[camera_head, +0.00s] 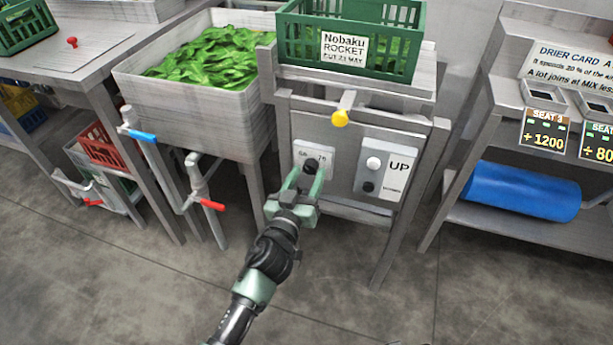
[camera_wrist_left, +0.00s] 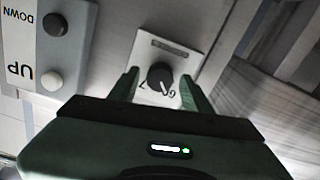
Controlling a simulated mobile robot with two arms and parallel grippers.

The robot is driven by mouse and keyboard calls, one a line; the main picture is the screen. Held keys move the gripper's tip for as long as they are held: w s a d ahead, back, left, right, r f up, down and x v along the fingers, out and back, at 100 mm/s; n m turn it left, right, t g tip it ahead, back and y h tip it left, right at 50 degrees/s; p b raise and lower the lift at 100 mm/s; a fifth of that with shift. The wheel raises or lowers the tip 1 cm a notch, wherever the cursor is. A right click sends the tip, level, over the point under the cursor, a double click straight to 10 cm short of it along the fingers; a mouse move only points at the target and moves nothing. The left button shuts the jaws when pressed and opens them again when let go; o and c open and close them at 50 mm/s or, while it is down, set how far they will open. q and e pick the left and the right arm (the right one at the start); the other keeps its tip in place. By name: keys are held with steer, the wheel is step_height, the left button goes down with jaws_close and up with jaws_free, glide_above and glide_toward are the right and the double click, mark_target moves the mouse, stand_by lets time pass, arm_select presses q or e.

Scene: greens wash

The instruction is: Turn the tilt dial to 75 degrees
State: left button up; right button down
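The tilt dial (camera_head: 310,166) is a dark round knob on a pale plate (camera_head: 327,151) with numbers on it, on the front of the grey stand. My left gripper (camera_head: 304,178) is at the dial with its fingers apart. In the left wrist view the dial (camera_wrist_left: 160,76) sits between the two green fingertips (camera_wrist_left: 160,86), with a gap visible on each side. A light pointer mark on the knob points toward the lower right there, near the printed numbers. The lower part of the plate is hidden by my gripper. My right gripper is not in view.
Right of the dial is a panel (camera_head: 398,150) with a white and a black button, labelled UP. A yellow-knobbed lever (camera_head: 340,118) sticks out above. A green crate (camera_head: 405,62) stands on top. Left are a sink of greens (camera_head: 150,87) and pipes with blue and red handles.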

arm_select(q)
jaws_close()
